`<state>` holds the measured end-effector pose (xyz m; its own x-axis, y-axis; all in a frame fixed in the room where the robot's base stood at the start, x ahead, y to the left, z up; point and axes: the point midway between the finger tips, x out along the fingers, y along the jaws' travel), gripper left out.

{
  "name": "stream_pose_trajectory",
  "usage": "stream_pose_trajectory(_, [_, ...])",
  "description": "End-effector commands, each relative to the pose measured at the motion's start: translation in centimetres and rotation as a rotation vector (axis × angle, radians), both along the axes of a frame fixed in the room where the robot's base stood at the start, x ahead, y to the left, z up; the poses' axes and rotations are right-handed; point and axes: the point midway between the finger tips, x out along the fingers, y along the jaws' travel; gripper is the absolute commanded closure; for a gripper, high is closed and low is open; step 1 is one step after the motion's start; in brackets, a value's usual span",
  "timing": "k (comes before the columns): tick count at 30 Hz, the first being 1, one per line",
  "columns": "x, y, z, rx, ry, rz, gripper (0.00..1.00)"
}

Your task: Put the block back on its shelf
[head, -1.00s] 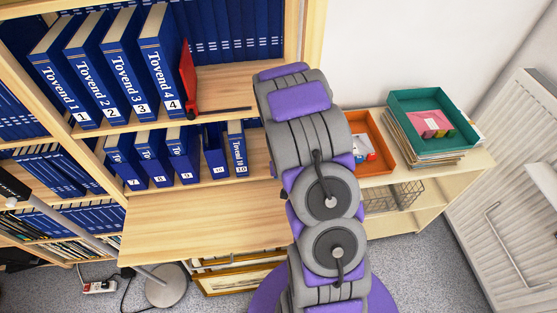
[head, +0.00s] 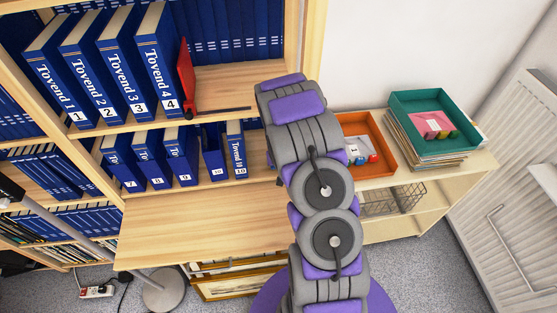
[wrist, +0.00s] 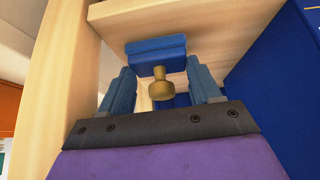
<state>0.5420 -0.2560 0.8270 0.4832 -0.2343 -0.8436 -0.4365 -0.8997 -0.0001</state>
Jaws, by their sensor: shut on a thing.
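The blue block (wrist: 155,50) shows in the wrist view, with a brass knob (wrist: 161,89) on the side facing me. My gripper (wrist: 162,82) has its two blue fingers on either side of the knob and is shut on the block; the exact contact is hard to see. The block is close under a pale wooden shelf board (wrist: 200,18). In the head view my arm hides the gripper and block. The wooden bookcase shelves show there, with an upper shelf (head: 225,95) and a lower shelf (head: 205,182).
Numbered blue Tovend binders (head: 110,75) and a red bookend (head: 187,78) stand on the upper shelf. Smaller binders (head: 180,155) stand below. A wooden desk top (head: 200,228) juts out under them. An orange tray (head: 385,145) and teal tray (head: 398,108) lie right of my arm.

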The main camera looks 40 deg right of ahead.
Motion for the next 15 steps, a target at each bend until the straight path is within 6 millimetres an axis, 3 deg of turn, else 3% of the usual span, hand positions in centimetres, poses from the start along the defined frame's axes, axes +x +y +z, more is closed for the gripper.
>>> stream_pose_trajectory(6, [0.00, -0.01, -0.07, 0.000, 0.000, 0.000, 0.66])
stream_pose_trajectory(7, [-0.01, -0.01, -0.11, 0.000, 0.000, 0.000, 0.36])
stream_pose_trajectory(10, [-0.01, -0.01, -0.06, 0.000, 0.000, 0.000, 0.27])
stream_pose_trajectory(15, [-0.01, -0.01, -0.06, 0.000, 0.000, 0.000, 0.26])
